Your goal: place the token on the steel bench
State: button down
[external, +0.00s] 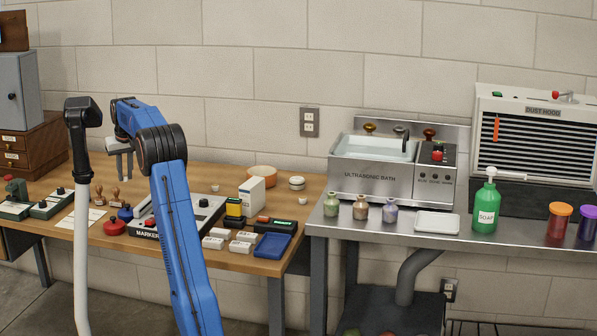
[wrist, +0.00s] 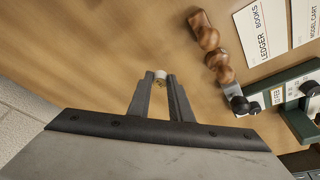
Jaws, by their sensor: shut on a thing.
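My gripper (external: 123,176) hangs over the left part of the wooden table in the external view. In the wrist view my gripper (wrist: 160,80) has its two dark fingers closed in on a small pale token (wrist: 160,75) at the fingertips. The token cannot be made out in the external view. The steel bench (external: 350,235) stands to the right of the wooden table, well away from my gripper.
The bench holds an ultrasonic bath (external: 385,175), several small bottles, a white tray (external: 437,222), a green soap bottle (external: 486,208) and a dust hood (external: 535,150). Stamps, boxes and a blue tray (external: 272,247) crowd the wooden table (external: 180,255). The bench's front strip has bare patches.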

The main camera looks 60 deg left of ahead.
jog(key=shift+f, duration=2.75)
jog(key=shift+f, duration=0.1)
jog(key=c, duration=1.6)
grip_release()
jog(key=shift+o, duration=0.4)
jog(key=v, duration=1.2)
